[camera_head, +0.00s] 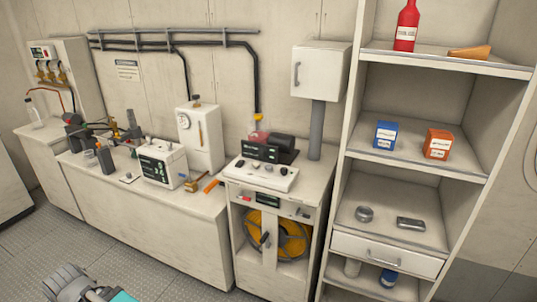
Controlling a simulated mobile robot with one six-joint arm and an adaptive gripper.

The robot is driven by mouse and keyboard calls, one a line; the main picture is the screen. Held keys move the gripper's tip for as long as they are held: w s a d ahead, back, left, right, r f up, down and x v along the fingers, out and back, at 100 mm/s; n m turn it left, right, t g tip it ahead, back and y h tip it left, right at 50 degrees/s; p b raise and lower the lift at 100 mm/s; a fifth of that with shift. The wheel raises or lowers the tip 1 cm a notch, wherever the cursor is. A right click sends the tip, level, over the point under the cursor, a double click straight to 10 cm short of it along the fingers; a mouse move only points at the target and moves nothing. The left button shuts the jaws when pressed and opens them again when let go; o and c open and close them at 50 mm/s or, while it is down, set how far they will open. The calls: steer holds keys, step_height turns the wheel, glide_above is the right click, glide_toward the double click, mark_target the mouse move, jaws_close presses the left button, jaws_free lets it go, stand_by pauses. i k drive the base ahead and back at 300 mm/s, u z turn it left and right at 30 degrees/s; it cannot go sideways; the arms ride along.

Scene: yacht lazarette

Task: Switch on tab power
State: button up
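No label reading tab power is legible, so I cannot tell which control is the tab power switch. A white panel box with several knobs (268,179) sits on the right end of the counter, with a dark unit (262,151) behind it. A white instrument box with a dark green face (158,169) stands mid-counter. A wall box with a small display and several brass fittings (42,52) is at the far left. My gripper (78,284) shows partly at the bottom left, above the floor and away from all of these. Its finger opening is not clear.
The long counter (190,230) runs along the back wall, with pumps and hoses (75,135) on its left. An orange hose reel (285,238) sits in the cabinet below. An open shelf unit (400,160) with a drawer stands right. The grating floor (150,265) in front looks clear.

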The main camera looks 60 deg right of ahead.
mark_target(241, 163)
steer(key=z, duration=2)
